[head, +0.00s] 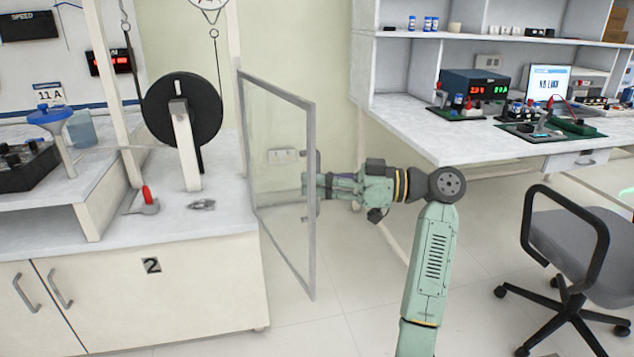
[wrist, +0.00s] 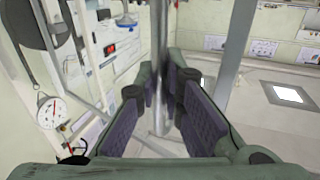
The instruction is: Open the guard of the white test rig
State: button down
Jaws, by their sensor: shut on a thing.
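The white test rig (head: 170,250) stands at left in the head view, with a black wheel (head: 183,108) on a white upright. Its guard (head: 312,250), a clear panel in a grey frame, is hinged at the rig's right post. The guard stands swung outward, past the bench's right edge, over the floor. My gripper (head: 314,192) is at the guard's free edge, on its right side. In the wrist view, my gripper (wrist: 163,95) is shut on a vertical grey bar, the guard handle (wrist: 158,55). The fingers hide part of the bar.
A red-handled tool (head: 147,198) and a small metal part (head: 202,204) lie on the rig's bench. A white workbench (head: 430,140) with electronics stands at back right. Open floor lies between the rig and the chair.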

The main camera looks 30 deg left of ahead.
jog(key=c, duration=2)
grip_release()
jog(key=shift+o, duration=0.2)
jog(key=shift+d, duration=0.1)
jog(key=v, duration=1.2)
